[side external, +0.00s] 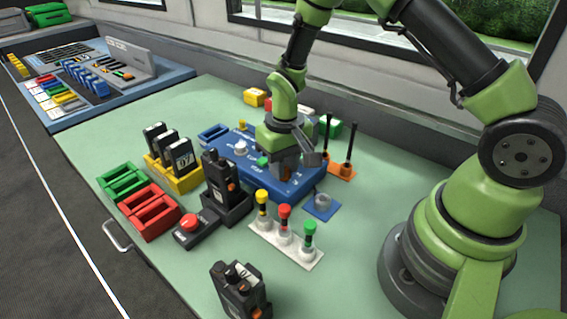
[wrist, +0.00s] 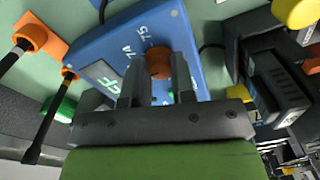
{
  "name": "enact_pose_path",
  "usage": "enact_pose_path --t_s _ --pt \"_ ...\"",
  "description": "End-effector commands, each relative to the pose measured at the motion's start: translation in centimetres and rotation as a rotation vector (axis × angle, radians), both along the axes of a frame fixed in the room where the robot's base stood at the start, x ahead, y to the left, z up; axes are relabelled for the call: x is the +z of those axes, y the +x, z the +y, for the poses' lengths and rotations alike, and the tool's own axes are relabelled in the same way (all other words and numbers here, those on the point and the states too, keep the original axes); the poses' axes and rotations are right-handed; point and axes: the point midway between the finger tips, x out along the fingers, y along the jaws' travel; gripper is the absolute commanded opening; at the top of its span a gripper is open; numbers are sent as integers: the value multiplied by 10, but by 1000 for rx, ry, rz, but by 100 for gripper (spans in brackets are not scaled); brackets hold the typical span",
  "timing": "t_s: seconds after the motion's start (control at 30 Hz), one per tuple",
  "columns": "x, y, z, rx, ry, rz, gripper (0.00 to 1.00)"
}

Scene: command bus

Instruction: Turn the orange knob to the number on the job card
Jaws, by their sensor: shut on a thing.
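My gripper (side external: 289,165) is over the blue box (side external: 262,184) on the green table, pointing down. In the wrist view the fingers (wrist: 158,72) are shut on the orange knob (wrist: 159,62), one on each side. A small panel with green characters (wrist: 101,75) lies left of the fingers, partly covered. In the side view my gripper hides most of the knob. I cannot make out a job card or its number.
Handheld radios (side external: 222,180), a yellow rack (side external: 178,176), red trays (side external: 150,213) and a red button box (side external: 193,229) stand left of the box. A white stand with coloured plugs (side external: 287,245) is in front. Two antennas on orange bases (side external: 341,171) rise close to its right.

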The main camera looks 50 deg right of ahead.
Motion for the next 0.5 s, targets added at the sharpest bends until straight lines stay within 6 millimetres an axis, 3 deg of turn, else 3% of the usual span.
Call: enact_pose_path --t_s 0.5 --pt "0 -2 0 -490 -1 4 0"
